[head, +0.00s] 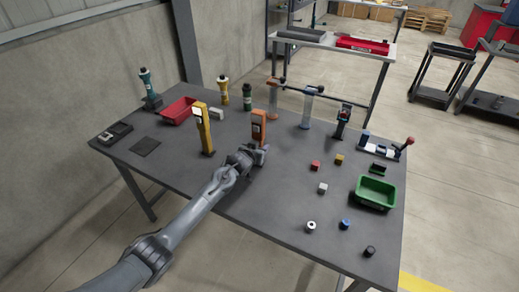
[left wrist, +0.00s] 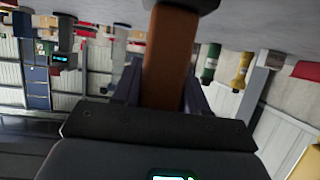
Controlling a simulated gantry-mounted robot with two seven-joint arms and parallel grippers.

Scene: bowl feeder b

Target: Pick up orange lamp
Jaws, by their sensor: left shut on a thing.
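The orange lamp (head: 258,122) stands upright near the middle of the grey table in the head view. My left gripper (head: 261,148) is at its lower part, with the arm coming in from the lower left. In the left wrist view the orange lamp (left wrist: 168,65) runs between the two fingers of my left gripper (left wrist: 165,85), which is shut on it. The gripper hides the lamp's base in the head view. I cannot tell whether the lamp touches the table. My right gripper is not in view.
A yellow lamp (head: 203,132) stands left of the orange one. A red bin (head: 165,116) is at the back left, a green bin (head: 362,196) at the right. Several small blocks and cylinders lie on the right half. The front middle of the table (head: 260,205) is clear.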

